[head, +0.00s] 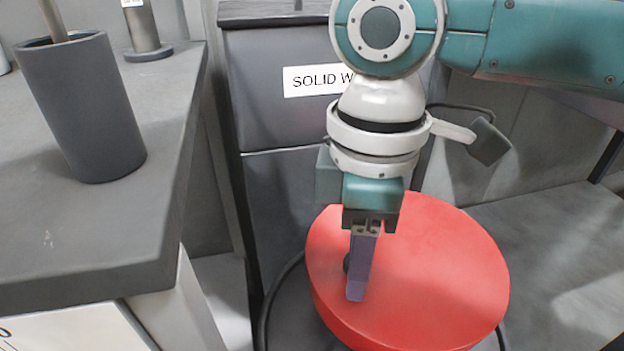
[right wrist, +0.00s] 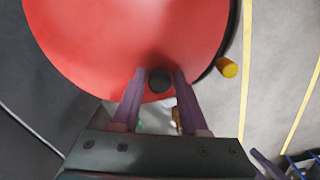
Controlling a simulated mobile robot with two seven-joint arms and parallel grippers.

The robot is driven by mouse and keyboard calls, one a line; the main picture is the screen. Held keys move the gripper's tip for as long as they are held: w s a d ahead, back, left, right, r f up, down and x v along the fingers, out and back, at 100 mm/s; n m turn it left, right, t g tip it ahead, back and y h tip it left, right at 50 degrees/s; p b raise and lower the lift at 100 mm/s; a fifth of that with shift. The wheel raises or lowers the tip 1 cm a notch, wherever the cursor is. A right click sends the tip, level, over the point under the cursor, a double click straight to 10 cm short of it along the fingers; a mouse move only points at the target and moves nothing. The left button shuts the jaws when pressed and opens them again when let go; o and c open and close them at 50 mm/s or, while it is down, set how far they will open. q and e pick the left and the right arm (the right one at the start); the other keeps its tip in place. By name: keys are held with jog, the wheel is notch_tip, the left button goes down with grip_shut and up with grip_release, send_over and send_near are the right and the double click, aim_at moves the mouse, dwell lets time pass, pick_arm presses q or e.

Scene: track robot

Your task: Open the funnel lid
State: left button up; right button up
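The funnel lid is a large round red disc (head: 440,260) in the head view, over a dark round rim (head: 264,325). The red lid (right wrist: 130,40) fills the upper left of the right wrist view. A dark round knob (right wrist: 159,80) sits near the lid's edge. My right gripper (head: 356,298) reaches down over the left part of the lid. I cannot tell whether the lid is raised. My left gripper is not in view.
A dark table (head: 120,225) at left carries a grey cup (head: 80,105) with a stick and a dark stand (head: 143,30). A dark cabinet with a "SOLID W…" label (head: 310,81) stands behind. A yellow-orange knob (right wrist: 227,68) is beside the lid. Floor at right is clear.

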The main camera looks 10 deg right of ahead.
grip_shut()
dwell(1.1)
